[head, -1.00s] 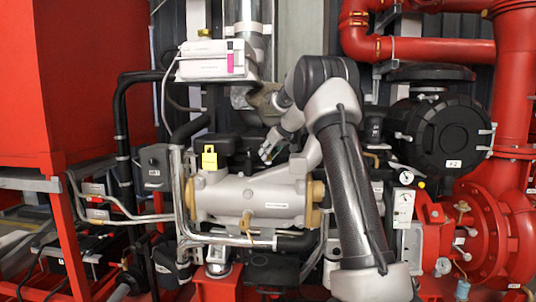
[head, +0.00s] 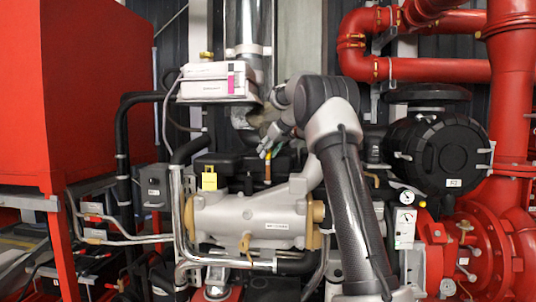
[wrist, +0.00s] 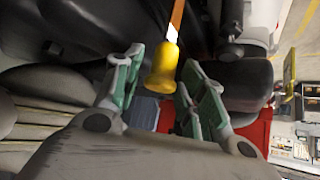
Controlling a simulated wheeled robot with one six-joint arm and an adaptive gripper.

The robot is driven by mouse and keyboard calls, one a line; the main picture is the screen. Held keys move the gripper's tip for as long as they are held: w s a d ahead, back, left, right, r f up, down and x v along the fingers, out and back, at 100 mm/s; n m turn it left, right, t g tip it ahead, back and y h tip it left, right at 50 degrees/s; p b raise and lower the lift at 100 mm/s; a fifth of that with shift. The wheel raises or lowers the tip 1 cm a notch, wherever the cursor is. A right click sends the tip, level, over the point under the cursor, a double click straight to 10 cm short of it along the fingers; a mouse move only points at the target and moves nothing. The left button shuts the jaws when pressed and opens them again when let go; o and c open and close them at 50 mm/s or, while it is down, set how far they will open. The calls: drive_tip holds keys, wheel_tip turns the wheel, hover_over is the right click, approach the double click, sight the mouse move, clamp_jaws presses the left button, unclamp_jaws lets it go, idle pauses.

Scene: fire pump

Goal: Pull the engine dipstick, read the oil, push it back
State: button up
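The dipstick's yellow flared handle (wrist: 163,70) shows in the wrist view between my fingers, with a white band and an orange stem beyond it. My gripper (wrist: 163,57) is open, one green-padded finger on each side of the handle. Gaps show on both sides, so the fingers look apart from it. In the head view my gripper (head: 265,150) is above the grey engine part, and the dipstick (head: 268,169) shows as a thin yellow and orange upright just below and beside the fingers. Its lower end is hidden behind the engine. No oil mark can be seen.
The grey cylindrical engine part (head: 250,213) lies in front of the dipstick. A yellow cap (head: 209,178) stands to the left. A white box (head: 213,84) is up left, and a black round housing (head: 440,150) and red pipes (head: 430,70) are on the right.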

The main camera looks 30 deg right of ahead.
drive_tip(key=shift+f, duration=0.15)
drive_tip(key=v, duration=1.2)
